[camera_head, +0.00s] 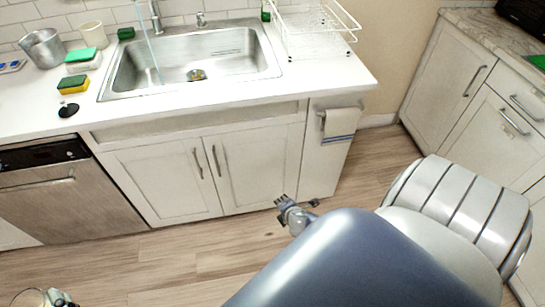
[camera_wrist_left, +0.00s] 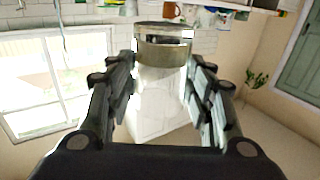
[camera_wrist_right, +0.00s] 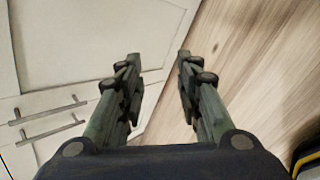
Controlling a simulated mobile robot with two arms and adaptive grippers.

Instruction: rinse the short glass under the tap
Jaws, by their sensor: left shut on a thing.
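The short glass (camera_wrist_left: 163,50) is a clear tumbler between the fingertips of my left gripper (camera_wrist_left: 163,75), which is shut on it. In the head view the glass (camera_head: 30,298) and my left gripper (camera_head: 58,298) show only partly at the bottom left corner, over the floor and well short of the counter. The tap (camera_head: 155,14) stands behind the sink (camera_head: 235,58), and a thin stream of water (camera_head: 150,48) falls into the basin. My right gripper (camera_head: 294,214) is low in front of the cabinets; its wrist view shows the fingers (camera_wrist_right: 158,65) apart and empty.
A dish rack (camera_head: 312,35) stands right of the sink. A metal pot (camera_head: 43,48), a cup (camera_head: 93,34), sponges (camera_head: 73,84) and a black stopper (camera_head: 68,110) sit left of it. A towel (camera_head: 341,124) hangs on the cabinet end. Floor before the cabinets is clear.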

